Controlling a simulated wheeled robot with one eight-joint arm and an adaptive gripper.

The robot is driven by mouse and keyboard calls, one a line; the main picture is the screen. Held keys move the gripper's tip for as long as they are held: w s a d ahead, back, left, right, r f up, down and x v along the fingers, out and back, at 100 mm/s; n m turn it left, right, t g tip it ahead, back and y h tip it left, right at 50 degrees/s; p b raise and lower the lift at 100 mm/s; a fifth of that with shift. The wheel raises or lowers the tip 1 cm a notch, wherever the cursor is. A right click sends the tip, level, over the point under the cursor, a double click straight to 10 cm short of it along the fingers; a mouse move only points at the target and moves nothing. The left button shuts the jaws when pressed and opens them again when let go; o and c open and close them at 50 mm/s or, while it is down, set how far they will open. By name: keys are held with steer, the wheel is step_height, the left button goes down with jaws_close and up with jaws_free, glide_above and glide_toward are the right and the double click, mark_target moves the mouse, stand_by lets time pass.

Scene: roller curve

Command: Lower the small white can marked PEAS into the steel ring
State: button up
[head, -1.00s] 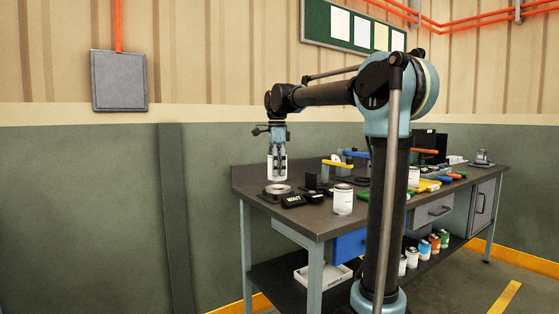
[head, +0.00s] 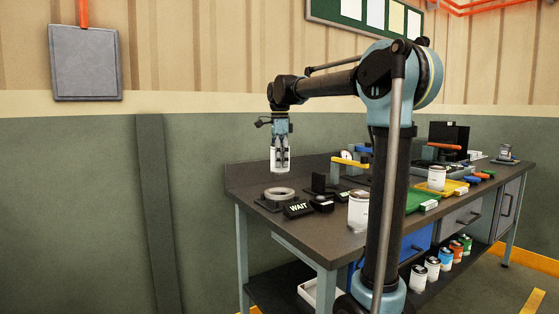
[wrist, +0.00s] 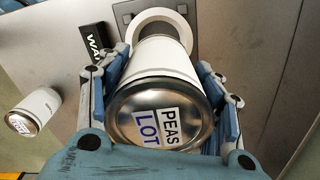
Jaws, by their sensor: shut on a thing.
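The small white can (head: 281,160) with a steel end hangs upright in my gripper (head: 281,150), above the worktop. In the wrist view its end (wrist: 160,115) reads PEAS and LOT, and my gripper's fingers (wrist: 165,85) are shut on its sides. The steel ring (head: 279,193) lies on a dark base at the left end of the bench. In the head view the can is above the ring with a gap between them. In the wrist view the ring (wrist: 160,18) shows beyond the can, partly hidden by it.
A black WAIT sign (head: 298,209) stands just right of the ring. Another white can (head: 358,211) stands on the worktop (head: 262,225) further right. The bench's left edge is close to the ring.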

steer(key=shift+f, duration=3.55)
steer(key=shift+s+f, duration=0.1)
steer(key=shift+f, duration=1.45)
stand_by(2.9)
